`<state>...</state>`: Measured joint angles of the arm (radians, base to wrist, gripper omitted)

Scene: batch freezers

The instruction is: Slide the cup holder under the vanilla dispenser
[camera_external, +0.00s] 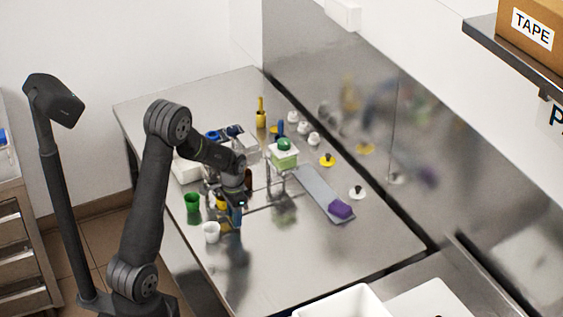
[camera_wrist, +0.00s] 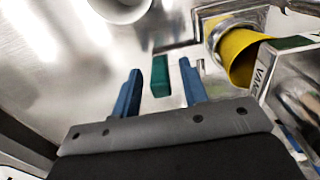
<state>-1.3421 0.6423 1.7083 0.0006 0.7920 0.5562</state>
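My gripper (camera_external: 236,217) points down over the steel table in the external view. In the wrist view its two blue fingers (camera_wrist: 160,70) are apart, with a small green block (camera_wrist: 160,77) between them and visible gaps on both sides. A yellow cup (camera_wrist: 240,55) sits tilted in the picture in a metal holder (camera_wrist: 210,24) just right of the fingers. Whether the green block joins the holder is unclear. In the external view, my arm partly hides the yellow cup (camera_external: 220,201).
A white cup (camera_external: 211,232) and a green cup (camera_external: 192,202) stand near the table's left edge. A purple block (camera_external: 340,209) is at the end of a grey plate. A green-topped dispenser (camera_external: 284,154) stands behind my gripper. The front of the table is clear.

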